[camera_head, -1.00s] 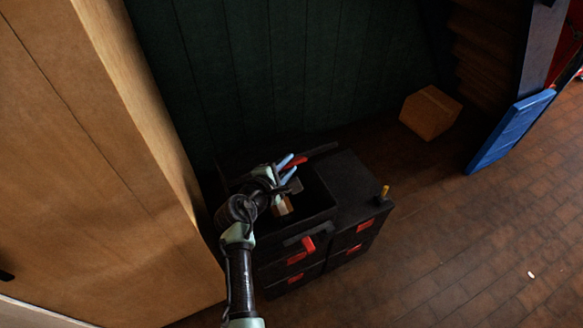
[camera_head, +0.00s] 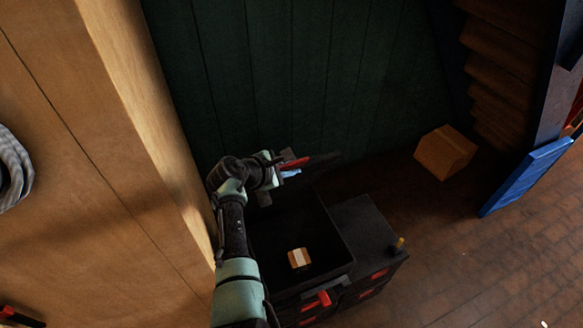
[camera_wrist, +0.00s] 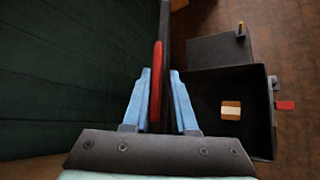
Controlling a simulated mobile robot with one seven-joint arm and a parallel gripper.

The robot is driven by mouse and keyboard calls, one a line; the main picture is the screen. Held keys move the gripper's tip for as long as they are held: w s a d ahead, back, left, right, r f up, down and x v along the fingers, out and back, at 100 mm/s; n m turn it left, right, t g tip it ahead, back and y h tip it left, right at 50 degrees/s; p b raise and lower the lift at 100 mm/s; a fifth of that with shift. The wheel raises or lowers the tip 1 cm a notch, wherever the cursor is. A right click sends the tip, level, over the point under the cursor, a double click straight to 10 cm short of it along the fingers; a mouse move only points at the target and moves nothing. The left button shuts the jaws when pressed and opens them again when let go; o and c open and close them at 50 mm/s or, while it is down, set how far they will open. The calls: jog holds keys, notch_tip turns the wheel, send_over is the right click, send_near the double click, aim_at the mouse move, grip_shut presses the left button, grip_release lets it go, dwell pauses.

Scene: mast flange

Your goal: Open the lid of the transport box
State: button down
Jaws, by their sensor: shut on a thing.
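The transport box (camera_head: 352,268) is dark and stands open, with a small brown-and-white package (camera_head: 299,258) inside. Its dark lid (camera_head: 324,163) is raised at the back of the box, and its red handle (camera_head: 294,163) is by my gripper (camera_head: 288,171). In the wrist view, the blue fingers of my gripper (camera_wrist: 160,78) are on either side of the red handle (camera_wrist: 157,80), and the lid (camera_wrist: 165,45) is seen nearly edge-on. The open box (camera_wrist: 262,130) and the package (camera_wrist: 231,110) lie to the right. My arm hides the box's left side.
A dark box (camera_head: 362,222) with a small yellow piece (camera_head: 399,243) on top adjoins on the right. A red latch (camera_head: 318,300) is on the front. A tan wooden panel (camera_head: 110,150) stands left, a dark green wall (camera_head: 290,80) behind. A cardboard box (camera_head: 444,152) lies farther right.

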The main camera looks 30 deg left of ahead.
jog(key=shift+w+a+r, duration=0.2)
jog(key=shift+a+r, duration=0.05)
jog(key=shift+a, duration=0.1)
jog(key=c, duration=0.9)
grip_release()
jog(key=shift+f, duration=0.1)
jog(key=shift+d, duration=0.1)
jog(key=v, duration=1.3)
jog(key=shift+s+b, duration=0.1)
jog(key=shift+b, duration=0.2)
